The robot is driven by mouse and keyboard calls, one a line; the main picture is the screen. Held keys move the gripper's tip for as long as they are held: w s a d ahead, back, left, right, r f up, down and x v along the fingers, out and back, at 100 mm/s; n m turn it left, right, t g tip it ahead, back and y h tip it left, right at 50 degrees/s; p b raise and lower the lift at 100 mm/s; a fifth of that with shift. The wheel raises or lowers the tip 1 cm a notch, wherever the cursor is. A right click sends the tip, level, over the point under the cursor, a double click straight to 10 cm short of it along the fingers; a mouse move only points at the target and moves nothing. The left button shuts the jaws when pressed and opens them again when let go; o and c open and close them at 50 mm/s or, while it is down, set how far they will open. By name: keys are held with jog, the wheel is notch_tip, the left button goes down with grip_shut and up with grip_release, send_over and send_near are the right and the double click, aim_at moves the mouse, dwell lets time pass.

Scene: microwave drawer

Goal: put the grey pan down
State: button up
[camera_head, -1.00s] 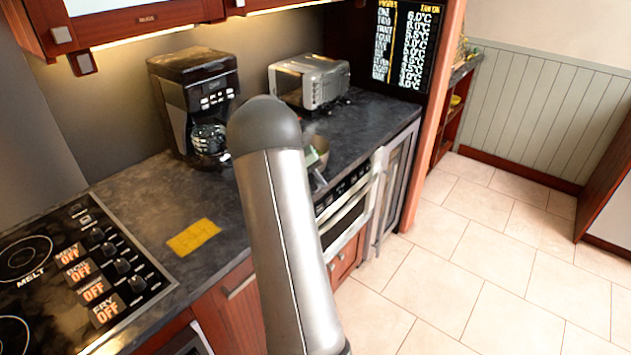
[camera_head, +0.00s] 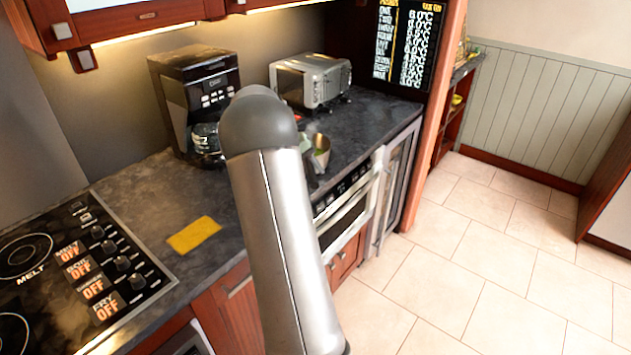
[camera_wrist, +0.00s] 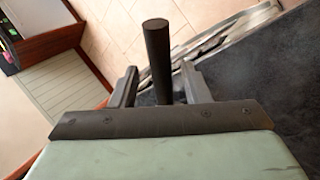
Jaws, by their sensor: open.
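In the wrist view a dark round handle (camera_wrist: 157,42), likely the pan's, stands between the two fingers of my gripper (camera_wrist: 158,72). The fingers are open, with a gap visible on each side of the handle. The pan's body cannot be made out in the wrist view. Whether the pan rests fully on the counter is hard to tell. My gripper is mostly hidden behind my arm in the head view.
The dark counter (camera_head: 235,195) carries a coffee maker (camera_head: 210,88) and a silver toaster oven (camera_head: 311,80) behind the pan. A yellow cloth or sponge (camera_head: 194,234) lies near the cooktop (camera_head: 70,267). Bare counter lies around the cloth. The tiled floor at right is clear.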

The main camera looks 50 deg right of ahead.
jog(key=v, duration=0.8)
jog(key=s+a+n+t+y, duration=0.1)
jog(key=s+a+n+t, duration=0.1)
jog(key=a, duration=0.9)
jog(key=s+a+n+t+y, duration=0.1)
jog(key=s+a+n, duration=0.15)
jog(key=a, duration=0.85)
jog(key=s+a+f+n+y, duration=0.1)
jog(key=s+a+f, duration=0.2)
jog(key=s+a, duration=0.5)
jog(key=s+a+f+n+t+y, duration=0.1)
jog(key=s+a+f+n+y, duration=0.1)
jog(key=s+a, duration=0.6)
jog(key=shift+s+a+f+t+b, duration=0.3)
jog(key=shift+s+a+f+b, duration=0.15)
jog(key=shift+a, duration=0.65)
